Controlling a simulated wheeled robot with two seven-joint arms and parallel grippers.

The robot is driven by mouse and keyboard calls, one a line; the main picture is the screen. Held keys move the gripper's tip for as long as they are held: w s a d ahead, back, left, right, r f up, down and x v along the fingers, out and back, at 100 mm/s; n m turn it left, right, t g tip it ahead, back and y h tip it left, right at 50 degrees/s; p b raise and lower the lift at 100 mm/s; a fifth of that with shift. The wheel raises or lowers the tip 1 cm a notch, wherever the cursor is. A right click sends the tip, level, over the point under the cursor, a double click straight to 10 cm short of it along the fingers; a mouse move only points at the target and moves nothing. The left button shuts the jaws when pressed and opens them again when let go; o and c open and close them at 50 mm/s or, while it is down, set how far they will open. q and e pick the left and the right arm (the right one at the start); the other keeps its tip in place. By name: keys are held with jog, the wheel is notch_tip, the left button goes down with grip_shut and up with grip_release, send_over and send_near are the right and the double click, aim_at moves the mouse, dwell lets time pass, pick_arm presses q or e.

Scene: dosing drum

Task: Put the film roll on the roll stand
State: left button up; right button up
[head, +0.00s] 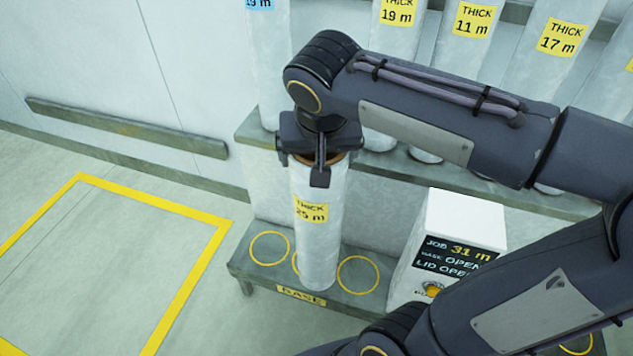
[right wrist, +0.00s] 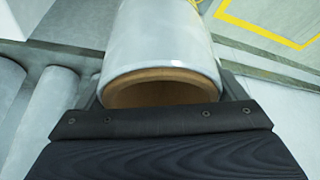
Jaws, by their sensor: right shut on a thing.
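The film roll (head: 318,240) is a tall pale cylinder with a yellow label reading THICK and what looks like 25 m. My right gripper (head: 319,165) is shut on its top end, and the roll hangs upright below it. In the right wrist view the roll (right wrist: 165,45) shows its brown core between the fingers. The low grey stand labelled BASE (head: 243,270) has yellow rings on top. The roll's lower end overlaps the stand's front part, in front of a partly hidden middle ring. I cannot tell whether it touches the stand. My left gripper is not in view.
A white box (head: 465,218) with a display reading JOB 31 m, BASE OPEN and LID OPEN stands right of the stand. Several labelled rolls (head: 470,40) stand on a grey shelf behind. A yellow-outlined floor area (head: 100,265) at left is empty.

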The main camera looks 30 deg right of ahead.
jog(key=w+d+f+b, duration=0.5)
jog(key=w+d+f, duration=0.3)
jog(key=f, duration=0.4)
jog(key=shift+w+d+b, duration=0.2)
jog(key=shift+w+b, duration=0.15)
jog(key=shift+w, duration=0.5)
jog(key=shift+f, duration=0.2)
